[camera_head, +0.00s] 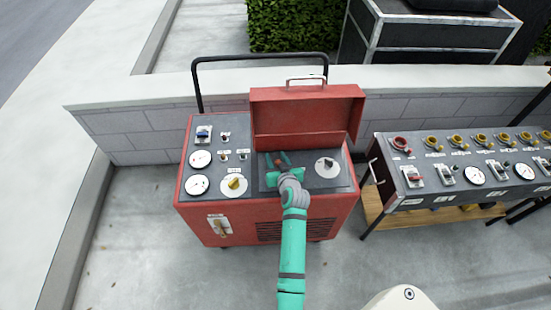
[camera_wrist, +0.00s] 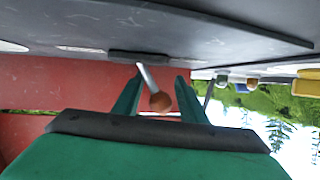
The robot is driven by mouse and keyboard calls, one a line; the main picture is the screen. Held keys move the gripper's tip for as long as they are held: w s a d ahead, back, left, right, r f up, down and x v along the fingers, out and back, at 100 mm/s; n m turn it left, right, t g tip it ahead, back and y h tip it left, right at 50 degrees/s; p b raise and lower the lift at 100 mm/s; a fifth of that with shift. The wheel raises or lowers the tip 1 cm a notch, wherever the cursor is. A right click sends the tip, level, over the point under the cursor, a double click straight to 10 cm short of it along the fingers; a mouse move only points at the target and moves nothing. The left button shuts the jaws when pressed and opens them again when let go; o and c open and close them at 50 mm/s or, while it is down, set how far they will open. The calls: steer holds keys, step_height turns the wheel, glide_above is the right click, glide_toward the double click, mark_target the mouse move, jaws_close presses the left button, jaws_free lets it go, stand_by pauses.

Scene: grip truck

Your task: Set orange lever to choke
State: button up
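The red generator-like machine (camera_head: 265,225) stands in the middle of the head view with its lid open. A lever with an orange-brown ball knob (camera_wrist: 160,102) sticks out of a slot in the dark panel in the wrist view. My teal gripper (camera_head: 283,160) is over the panel's recessed right part. In the wrist view my gripper (camera_wrist: 158,100) is open, its two fingers on either side of the knob with gaps visible. The gripper hides most of this lever in the head view. Labels at the lever's positions are not readable.
A tan-orange handle on a white plate (camera_head: 221,226) is on the machine's front. Gauges and a yellow knob (camera_head: 234,184) are at left; a grey dial (camera_head: 327,167) is right of the gripper. The open lid (camera_head: 305,115) stands behind. Another control panel (camera_head: 460,165) is at right.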

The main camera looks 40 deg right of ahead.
steer(key=shift+w, duration=0.1)
jaws_close()
steer(key=m, duration=0.1)
steer(key=d+r+m+t+y, duration=0.1)
steer(key=shift+s+m+t+y, duration=0.3)
steer(key=shift+s+m, duration=0.05)
steer(key=shift+m, duration=0.05)
steer(key=shift+s+d+r+m+t+y, duration=0.2)
steer(key=shift+d+m+t, duration=0.1)
steer(key=shift+m, duration=0.25)
steer(key=shift+s+d+r+m+t+y, duration=0.1)
steer(key=shift+d+m+t+y, duration=0.15)
steer(key=shift+m, duration=0.3)
jaws_free()
